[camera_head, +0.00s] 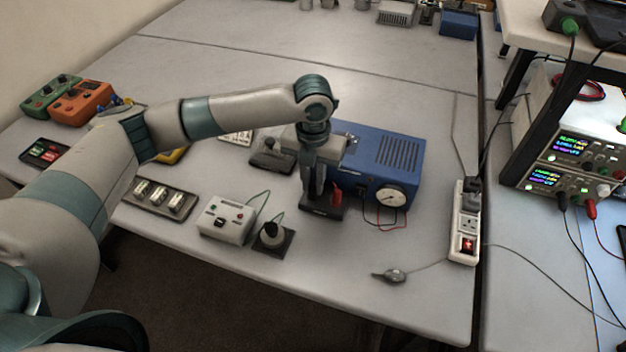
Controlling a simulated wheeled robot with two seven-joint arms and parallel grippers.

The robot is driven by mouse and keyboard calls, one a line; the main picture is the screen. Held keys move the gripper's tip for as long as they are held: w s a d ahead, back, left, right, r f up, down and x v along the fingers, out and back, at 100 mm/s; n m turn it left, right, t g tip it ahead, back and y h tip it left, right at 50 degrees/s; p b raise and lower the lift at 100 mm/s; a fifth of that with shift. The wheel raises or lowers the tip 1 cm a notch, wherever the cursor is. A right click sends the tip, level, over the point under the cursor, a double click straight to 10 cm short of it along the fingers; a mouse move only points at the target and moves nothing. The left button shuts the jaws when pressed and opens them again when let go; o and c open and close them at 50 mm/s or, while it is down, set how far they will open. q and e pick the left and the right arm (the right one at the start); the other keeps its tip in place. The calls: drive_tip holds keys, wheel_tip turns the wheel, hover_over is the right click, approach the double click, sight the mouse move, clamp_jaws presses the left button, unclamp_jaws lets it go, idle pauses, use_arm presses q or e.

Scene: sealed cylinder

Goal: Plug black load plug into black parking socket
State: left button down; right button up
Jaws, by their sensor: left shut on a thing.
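My left gripper (313,198) points straight down over a low black block (322,212) in front of the blue machine. Its fingers are shut on a small dark thing, which I take to be the black load plug; the fingers hide most of it. A red plug (336,192) stands upright on the same block, just right of the fingers. The black parking socket is not clearly visible; the fingers cover that part of the block, and I cannot tell whether the held plug touches it. My right gripper is out of view.
The blue machine (400,150) with a dial (391,196) stands close behind and right. A grey switch box (228,220) and a black plate (288,243) with a round knob lie left. A power strip (464,222) lies right. The front right table is mostly clear.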

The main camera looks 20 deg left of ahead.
sight(313, 184)
use_arm(q)
drive_tip(key=shift+p, duration=0.45)
idle(0.5)
idle(0.4)
drive_tip(key=c, duration=1.6)
unclamp_jaws()
drive_tip(key=shift+o, duration=0.2)
drive_tip(key=shift+r, duration=0.1)
drive_tip(key=shift+r+b, duration=0.35)
drive_tip(key=shift+r, duration=0.3)
wheel_tip(313, 184, up, 16)
drive_tip(key=b, duration=0.4)
